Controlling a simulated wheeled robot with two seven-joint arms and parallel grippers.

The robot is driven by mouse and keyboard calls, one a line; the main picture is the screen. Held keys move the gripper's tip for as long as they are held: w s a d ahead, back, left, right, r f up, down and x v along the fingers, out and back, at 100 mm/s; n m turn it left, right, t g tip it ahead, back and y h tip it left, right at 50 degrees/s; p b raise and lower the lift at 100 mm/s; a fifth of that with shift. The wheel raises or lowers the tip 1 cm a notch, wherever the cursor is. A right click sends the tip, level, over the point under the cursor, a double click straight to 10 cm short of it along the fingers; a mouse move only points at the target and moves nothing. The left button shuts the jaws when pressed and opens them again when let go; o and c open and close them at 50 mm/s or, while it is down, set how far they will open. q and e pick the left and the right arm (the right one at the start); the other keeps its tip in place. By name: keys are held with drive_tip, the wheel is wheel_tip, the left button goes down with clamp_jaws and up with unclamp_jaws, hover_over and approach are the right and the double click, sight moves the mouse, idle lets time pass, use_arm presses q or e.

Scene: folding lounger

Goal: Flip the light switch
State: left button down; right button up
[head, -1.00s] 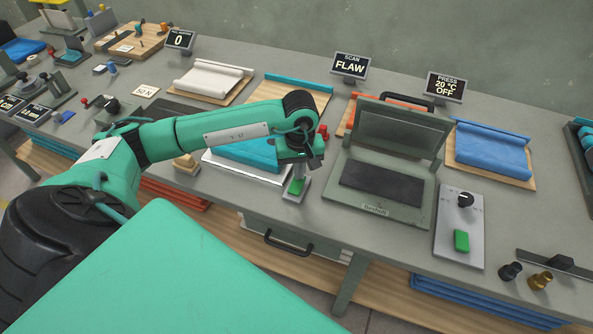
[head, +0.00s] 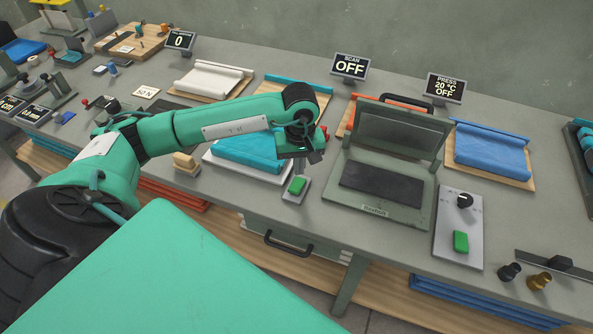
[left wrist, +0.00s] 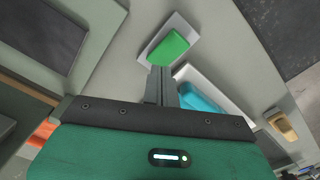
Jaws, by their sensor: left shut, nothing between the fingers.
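The switch also shows in the left wrist view (left wrist: 170,48), just beyond the fingertips. My left gripper (head: 307,162) is shut and empty, a little above and behind the switch in the head view. Its fingers show together in the left wrist view (left wrist: 161,82), apart from the switch as far as I can tell. The SCAN display (head: 350,66) reads OFF. My right gripper is not in view.
An open grey press (head: 385,205) stands just right of the switch. Further right is a panel with a knob and another green button (head: 461,241). A wooden stamp-like block (head: 186,162) stands to the left. The bench front edge is close to the switch.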

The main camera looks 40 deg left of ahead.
sight(299, 180)
use_arm(q)
drive_tip(key=shift+r+p, duration=0.65)
drive_tip(key=shift+r, duration=1.4)
